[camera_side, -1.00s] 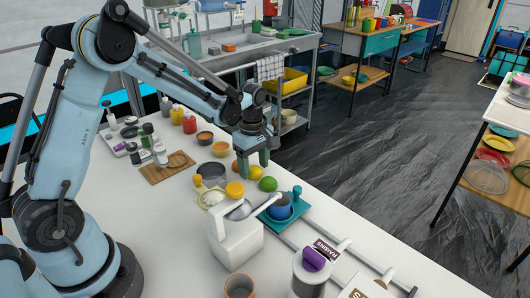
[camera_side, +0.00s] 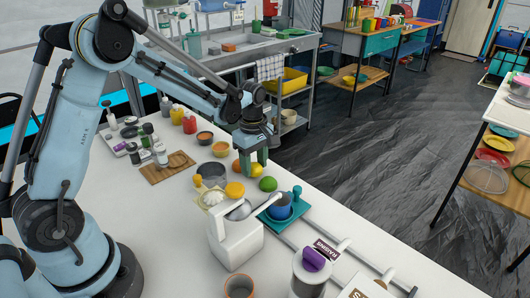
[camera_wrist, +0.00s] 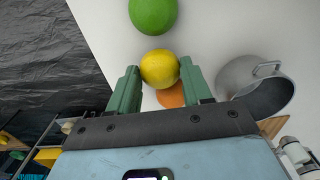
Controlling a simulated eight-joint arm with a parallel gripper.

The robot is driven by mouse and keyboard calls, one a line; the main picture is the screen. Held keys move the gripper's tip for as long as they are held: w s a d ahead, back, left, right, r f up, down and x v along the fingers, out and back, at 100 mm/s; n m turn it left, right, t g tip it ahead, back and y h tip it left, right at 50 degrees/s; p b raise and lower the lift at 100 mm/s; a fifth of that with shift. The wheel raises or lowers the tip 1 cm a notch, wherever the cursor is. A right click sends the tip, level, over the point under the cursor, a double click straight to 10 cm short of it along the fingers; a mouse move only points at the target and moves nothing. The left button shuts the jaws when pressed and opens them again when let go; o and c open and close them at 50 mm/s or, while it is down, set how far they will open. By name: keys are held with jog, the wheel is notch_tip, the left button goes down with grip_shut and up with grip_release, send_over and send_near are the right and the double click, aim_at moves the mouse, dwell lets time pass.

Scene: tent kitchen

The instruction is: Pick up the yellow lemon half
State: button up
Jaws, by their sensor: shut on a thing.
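The yellow lemon half (camera_wrist: 160,68) sits between the two green fingertips of my gripper (camera_wrist: 160,77) in the wrist view. My gripper is shut on it. In the side view the gripper (camera_side: 255,165) points down at the back edge of the white table, and a bit of the yellow lemon half (camera_side: 253,170) shows between its fingers. Its cut face is not visible. Whether it is clear of the table I cannot tell.
A green lime (camera_side: 268,184) lies close in front. An orange fruit (camera_side: 237,168) is just left of the fingers.

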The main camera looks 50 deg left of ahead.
jog(key=shift+r, duration=4)
